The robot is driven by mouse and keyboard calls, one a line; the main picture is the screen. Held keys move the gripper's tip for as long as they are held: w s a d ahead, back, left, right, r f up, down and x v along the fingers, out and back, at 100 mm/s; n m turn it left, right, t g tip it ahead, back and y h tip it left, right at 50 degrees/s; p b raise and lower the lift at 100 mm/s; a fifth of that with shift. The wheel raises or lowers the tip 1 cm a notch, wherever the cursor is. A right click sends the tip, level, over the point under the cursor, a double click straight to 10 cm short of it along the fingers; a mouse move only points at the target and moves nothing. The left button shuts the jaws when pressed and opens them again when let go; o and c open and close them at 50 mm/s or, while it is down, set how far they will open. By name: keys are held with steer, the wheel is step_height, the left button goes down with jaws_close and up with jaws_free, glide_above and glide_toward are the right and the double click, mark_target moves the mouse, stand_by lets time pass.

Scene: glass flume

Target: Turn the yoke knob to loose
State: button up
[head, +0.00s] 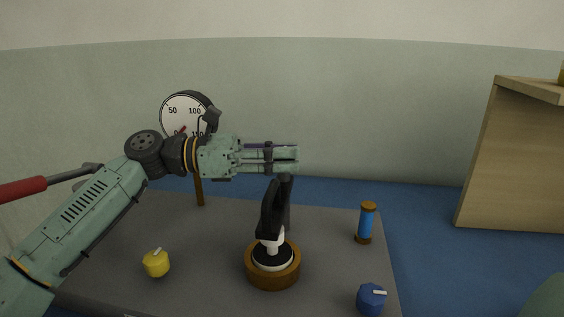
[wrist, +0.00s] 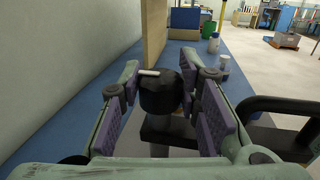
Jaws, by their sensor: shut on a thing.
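The yoke knob (wrist: 160,95) is dark, with a white pointer bar on its top edge that lies nearly level in the wrist view. My gripper (wrist: 160,82) has its purple-padded fingers on either side of the knob and is shut on it. In the head view my gripper (head: 295,158) reaches right, level, just above a black upright yoke (head: 271,208). The yoke stands on a white stem over a round wooden base (head: 272,277). The knob is hidden by the fingers in the head view. I cannot read any loose or tight mark.
A yellow knob (head: 156,263) and a blue knob (head: 371,299), each with a white pointer, sit on the grey table (head: 325,228). A blue cylinder with brown ends (head: 366,224) stands at its right edge. A round dial (head: 185,112) is behind my arm. A wooden cabinet (head: 510,160) stands right.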

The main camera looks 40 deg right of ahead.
steer(key=shift+w+r+m+g+y, duration=0.1)
steer(key=shift+r+m+g+y, duration=0.05)
steer(key=shift+m+g+y, duration=0.3)
steer(key=o, duration=0.9)
steer(key=shift+c, duration=0.2)
steer(key=v, duration=0.7)
steer(key=shift+w+a, duration=0.15)
steer(key=shift+a, duration=0.05)
steer(key=shift+o, duration=0.2)
